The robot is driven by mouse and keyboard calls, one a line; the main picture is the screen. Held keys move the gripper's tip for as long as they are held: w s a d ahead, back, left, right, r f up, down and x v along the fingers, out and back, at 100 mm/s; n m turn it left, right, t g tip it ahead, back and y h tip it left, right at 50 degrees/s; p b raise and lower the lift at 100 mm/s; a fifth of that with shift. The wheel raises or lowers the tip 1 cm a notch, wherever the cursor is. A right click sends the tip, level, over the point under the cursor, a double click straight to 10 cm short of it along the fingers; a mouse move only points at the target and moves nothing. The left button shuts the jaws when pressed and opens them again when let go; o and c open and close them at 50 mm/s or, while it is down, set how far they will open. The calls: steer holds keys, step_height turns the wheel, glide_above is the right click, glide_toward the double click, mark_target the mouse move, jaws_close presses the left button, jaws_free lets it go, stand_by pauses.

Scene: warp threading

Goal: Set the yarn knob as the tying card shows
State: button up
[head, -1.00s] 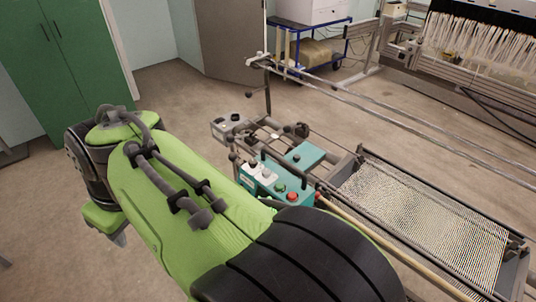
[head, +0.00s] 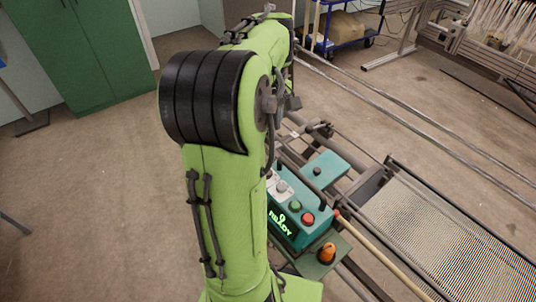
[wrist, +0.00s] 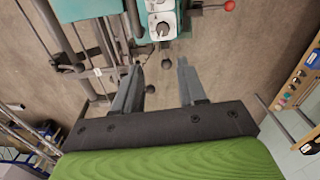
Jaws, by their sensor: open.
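A teal control box (head: 295,215) stands right of my arm in the head view, with a lit green READY sign, a green button (head: 295,206) and a red button (head: 308,219). A pale panel with dials sits on its left, partly behind my arm. In the wrist view a pale panel (wrist: 152,23) carries round dials, one of them grey (wrist: 163,29); I cannot tell which is the yarn knob. My gripper (wrist: 160,64) is open and empty, its fingertips below the panel in the picture and apart from it. I cannot make out the tying card.
An orange knob-like part (head: 327,253) sits on a green plate beside the box. A warp frame (head: 440,235) and long metal rails lie to the right. Green cabinets (head: 80,50) stand back left. A wooden rack with coloured pieces (wrist: 290,88) is at the wrist view's right.

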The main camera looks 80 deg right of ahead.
steer(key=f+b, duration=0.1)
steer(key=f, duration=0.4)
steer(key=f+b, duration=0.1)
steer(key=f, duration=0.4)
steer(key=a+f+b, duration=0.1)
steer(key=f+b, duration=0.1)
steer(key=f, duration=0.3)
steer(key=shift+f, duration=0.25)
jaws_close()
steer(key=shift+r, duration=0.1)
